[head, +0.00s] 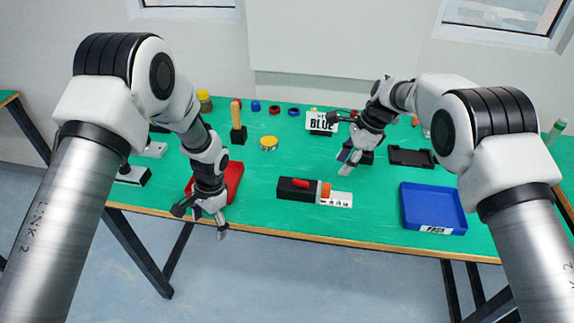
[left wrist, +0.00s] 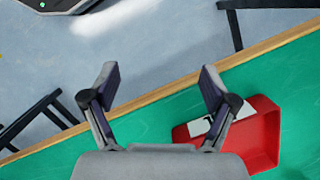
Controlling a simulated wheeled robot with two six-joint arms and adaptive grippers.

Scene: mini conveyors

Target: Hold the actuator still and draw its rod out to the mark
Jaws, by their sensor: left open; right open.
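The actuator (head: 297,189) lies on the green bench near its front edge, a black block with a red patch on top. An orange piece (head: 325,190) sits at its right end, beside a white marked strip (head: 340,199). How far the rod is out is too small to tell. My left gripper (head: 200,222) is open and empty by the front edge, left of the actuator; it also shows in the left wrist view (left wrist: 160,78). My right gripper (head: 339,145) is open behind and to the right of the actuator, not touching it.
A red tray (head: 237,180) lies beside my left gripper and a blue tray (head: 433,226) at the front right. Bench around the actuator is mostly clear.

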